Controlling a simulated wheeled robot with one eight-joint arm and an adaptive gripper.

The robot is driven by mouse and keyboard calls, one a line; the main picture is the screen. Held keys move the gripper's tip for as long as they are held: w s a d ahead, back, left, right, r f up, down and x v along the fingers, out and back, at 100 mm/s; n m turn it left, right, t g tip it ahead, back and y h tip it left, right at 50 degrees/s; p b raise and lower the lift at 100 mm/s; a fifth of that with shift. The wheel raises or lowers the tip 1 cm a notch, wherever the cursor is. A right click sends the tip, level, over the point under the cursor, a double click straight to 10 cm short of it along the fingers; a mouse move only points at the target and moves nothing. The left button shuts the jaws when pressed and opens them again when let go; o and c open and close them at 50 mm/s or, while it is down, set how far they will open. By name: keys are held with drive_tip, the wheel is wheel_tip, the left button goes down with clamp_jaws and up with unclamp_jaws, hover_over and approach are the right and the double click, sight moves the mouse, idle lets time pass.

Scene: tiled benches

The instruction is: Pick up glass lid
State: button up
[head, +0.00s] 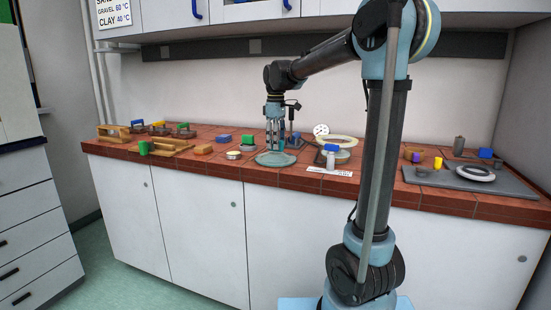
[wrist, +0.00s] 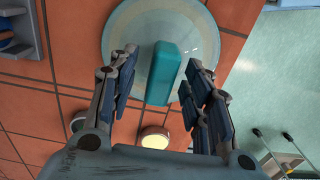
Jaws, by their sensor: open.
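The glass lid (wrist: 120,40) is a round, pale, see-through disc with an upright teal block-shaped handle (wrist: 165,75) at its middle. It lies flat on the red tiled bench in the head view (head: 275,160), near the front edge. My gripper (wrist: 163,62) is open above the lid, with one finger on each side of the teal handle. Gaps show between the fingers and the handle in the wrist view. In the head view my gripper (head: 275,146) points straight down over the lid, and its fingers partly hide the handle.
A small round pale-topped tin (head: 234,155) is close to the lid's left. A pale ring (head: 337,141) and a white label (head: 330,172) are to its right. Blue (head: 223,138) and green (head: 247,140) blocks sit behind. A grey tray (head: 430,178) is far right.

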drive_tip(key=shift+f, duration=0.3)
drive_tip(key=shift+c, duration=0.2)
clamp_jaws()
